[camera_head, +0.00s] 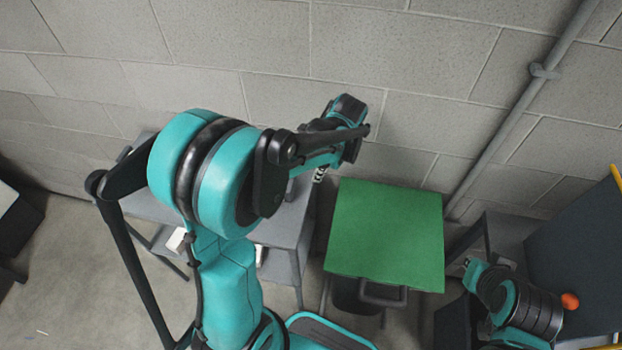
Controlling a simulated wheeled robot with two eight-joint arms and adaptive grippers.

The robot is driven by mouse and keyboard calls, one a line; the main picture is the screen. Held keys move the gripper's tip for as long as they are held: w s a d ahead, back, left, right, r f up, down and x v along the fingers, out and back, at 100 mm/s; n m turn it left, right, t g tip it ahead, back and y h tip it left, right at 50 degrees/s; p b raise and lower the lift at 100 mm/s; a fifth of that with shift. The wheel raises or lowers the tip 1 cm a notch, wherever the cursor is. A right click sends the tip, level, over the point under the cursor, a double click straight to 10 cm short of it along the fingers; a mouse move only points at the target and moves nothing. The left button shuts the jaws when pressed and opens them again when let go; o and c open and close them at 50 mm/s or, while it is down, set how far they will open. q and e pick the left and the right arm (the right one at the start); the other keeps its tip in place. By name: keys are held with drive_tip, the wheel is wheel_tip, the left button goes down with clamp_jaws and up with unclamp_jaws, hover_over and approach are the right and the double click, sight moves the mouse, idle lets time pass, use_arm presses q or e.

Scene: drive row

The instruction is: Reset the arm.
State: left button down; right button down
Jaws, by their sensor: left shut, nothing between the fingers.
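My left arm, teal and black, rises large through the middle left of the head view and bends toward the wall. My left gripper (320,174) is small at the far end of this arm, beside the grey table and left of the green-topped stand. It is shut with nothing in it, and the wrist partly hides it. Part of my right arm, teal with black rings, shows at the lower right. I cannot make out its gripper.
A grey table (284,226) stands behind my left arm, against the block wall (408,55). A green-topped stand (385,232) is right of it. A pipe (514,112) runs down the wall. A dark panel (585,250) and an orange ball (570,301) are at right. Floor is clear at lower left.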

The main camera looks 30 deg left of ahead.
use_arm(q)
drive_tip(key=p+v, duration=0.1)
drive_tip(key=v, duration=0.4)
drive_tip(key=shift+a, duration=0.15)
drive_tip(key=s+d+n+t+h+b, duration=0.1)
drive_tip(key=s+d+n+t+b, duration=0.1)
drive_tip(key=s+n, duration=0.4)
drive_tip(key=s+d+f+n+t+h+b, duration=0.1)
drive_tip(key=s+d+n+t+b, duration=0.1)
drive_tip(key=s+n+t+b, duration=0.3)
drive_tip(key=shift+s+f+n+t+h, duration=0.25)
drive_tip(key=shift+s+n+t+h, duration=0.35)
drive_tip(key=shift+n, duration=1.4)
drive_tip(key=shift+s+d, duration=0.1)
drive_tip(key=shift+d, duration=0.05)
